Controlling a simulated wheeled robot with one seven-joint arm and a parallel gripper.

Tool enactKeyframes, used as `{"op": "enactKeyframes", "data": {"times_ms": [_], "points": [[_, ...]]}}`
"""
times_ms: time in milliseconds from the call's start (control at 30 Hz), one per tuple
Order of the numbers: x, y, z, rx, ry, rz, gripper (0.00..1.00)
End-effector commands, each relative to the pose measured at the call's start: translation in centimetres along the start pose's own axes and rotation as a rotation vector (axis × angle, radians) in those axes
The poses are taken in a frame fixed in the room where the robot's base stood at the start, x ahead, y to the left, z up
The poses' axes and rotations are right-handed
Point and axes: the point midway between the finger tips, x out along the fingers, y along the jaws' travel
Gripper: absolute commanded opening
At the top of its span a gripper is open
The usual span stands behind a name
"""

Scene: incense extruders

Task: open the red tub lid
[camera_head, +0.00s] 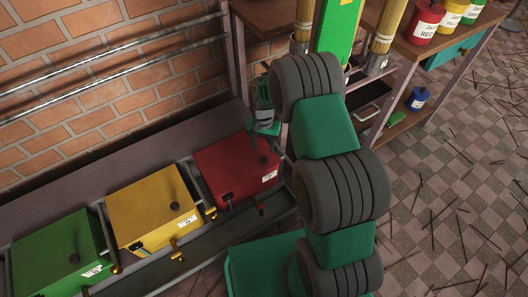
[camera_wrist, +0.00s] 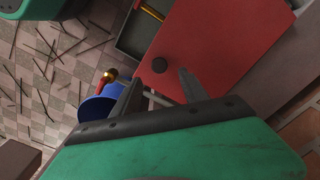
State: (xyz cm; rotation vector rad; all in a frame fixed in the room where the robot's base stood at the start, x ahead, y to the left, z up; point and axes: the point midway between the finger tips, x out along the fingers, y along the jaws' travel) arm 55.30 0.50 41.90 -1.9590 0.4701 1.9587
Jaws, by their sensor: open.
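The red tub (camera_head: 228,168) stands at the right end of a row of tubs, its flat red lid lying shut on top. The lid has a small black knob (camera_head: 263,160). In the wrist view the red lid (camera_wrist: 225,50) fills the upper right, with the black knob (camera_wrist: 160,65) near its edge. My gripper (camera_wrist: 160,78) is open and empty, its two fingertips on either side of the knob in the picture. I cannot tell whether they touch the lid. In the head view my gripper (camera_head: 258,137) is over the lid's far right part, partly hidden by my arm.
A yellow tub (camera_head: 140,205) and a green tub (camera_head: 55,250) stand to the left, with taps along the front. A blue container (camera_wrist: 96,108) is by a brass tap (camera_wrist: 109,77). A brick wall (camera_head: 120,70) with metal rails is behind; a wooden shelf unit (camera_head: 400,60) stands right.

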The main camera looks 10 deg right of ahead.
Motion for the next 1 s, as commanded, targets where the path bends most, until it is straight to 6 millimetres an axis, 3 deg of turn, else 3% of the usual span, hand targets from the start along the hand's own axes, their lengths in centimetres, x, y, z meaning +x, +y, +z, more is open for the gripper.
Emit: {"op": "enactKeyframes", "data": {"times_ms": [200, 400, 667, 1000], "points": [[4.6, 0.2, 0.1, 0.002, -0.004, 0.002, 0.52], [7.0, 0.2, -0.1, 0.002, -0.001, 0.0, 0.52], [7.1, 0.2, 0.0, 0.001, 0.0, 0.0, 0.52], [7.1, 0.2, 0.0, 0.0, 0.0, 0.0, 0.26]]}}
